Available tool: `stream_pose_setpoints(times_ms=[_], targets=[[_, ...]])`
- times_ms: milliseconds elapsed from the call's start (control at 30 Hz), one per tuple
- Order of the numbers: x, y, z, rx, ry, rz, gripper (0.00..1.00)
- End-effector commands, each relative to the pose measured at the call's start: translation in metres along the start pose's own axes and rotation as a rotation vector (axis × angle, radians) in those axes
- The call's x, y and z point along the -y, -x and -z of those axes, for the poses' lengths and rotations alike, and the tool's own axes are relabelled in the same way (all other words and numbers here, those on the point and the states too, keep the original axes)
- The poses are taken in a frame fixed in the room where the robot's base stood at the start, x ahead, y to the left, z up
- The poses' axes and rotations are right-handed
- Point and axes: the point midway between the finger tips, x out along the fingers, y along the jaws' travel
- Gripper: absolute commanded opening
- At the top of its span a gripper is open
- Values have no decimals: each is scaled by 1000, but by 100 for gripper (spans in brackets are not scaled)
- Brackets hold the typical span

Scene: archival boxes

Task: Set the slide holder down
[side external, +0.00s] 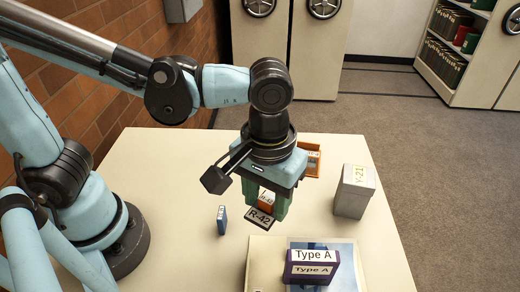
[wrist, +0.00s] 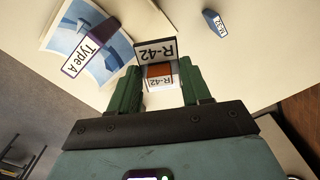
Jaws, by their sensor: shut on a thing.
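My gripper (side external: 268,210) points down over the table, and its two green fingers are shut on the slide holder (side external: 266,199), an orange piece with a white R-42 label. In the wrist view the slide holder (wrist: 158,71) shows between the fingertips (wrist: 156,88).
A purple Type A box (side external: 311,267) stands on a blue-and-cream printed sheet (side external: 262,262) at the front. A small blue labelled box (side external: 222,220) stands to the left. A grey Y-21 box (side external: 355,190) is to the right. An orange tray (side external: 314,160) is behind my gripper.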

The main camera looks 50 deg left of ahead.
Motion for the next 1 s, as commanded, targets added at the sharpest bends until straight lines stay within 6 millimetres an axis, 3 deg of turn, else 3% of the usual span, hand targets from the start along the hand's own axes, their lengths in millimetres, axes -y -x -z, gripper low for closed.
stream_pose_setpoints(times_ms=[133, 267, 600, 800, 1000], targets=[[9, 5, 3, 0, 92, 0, 19], [35, 7, 21, -1, 310, 0, 19], [134, 10, 57, -1, 1101, 0, 19], [189, 9, 59, -2, 1559, 0, 19], [228, 8, 53, -2, 1910, 0, 19]])
